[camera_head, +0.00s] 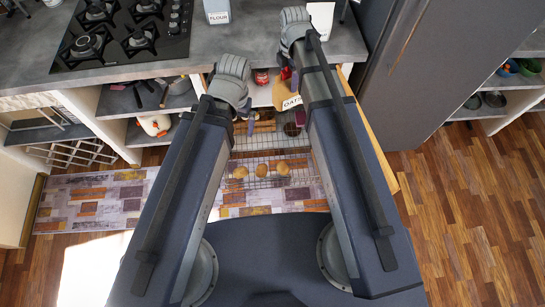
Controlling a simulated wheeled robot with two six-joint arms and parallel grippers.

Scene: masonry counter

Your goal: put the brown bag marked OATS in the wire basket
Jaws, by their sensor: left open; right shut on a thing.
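The brown bag marked OATS (286,92) is in the middle of the head view, in front of the under-counter shelf. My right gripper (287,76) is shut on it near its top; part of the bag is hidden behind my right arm. My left gripper (248,118) is open and empty, to the left of and lower in the picture than the bag. The wire basket (250,185) is lower in the picture, between my forearms, with three round brown things in it. The bag is apart from the basket, and my forearms hide its sides.
A grey counter (240,50) with a black gas hob (125,32) and a FLOUR container (217,10) runs across the back. Shelves below hold a red can (262,77) and pans. A dark grey cabinet (425,70) stands at right. The wooden floor at right is clear.

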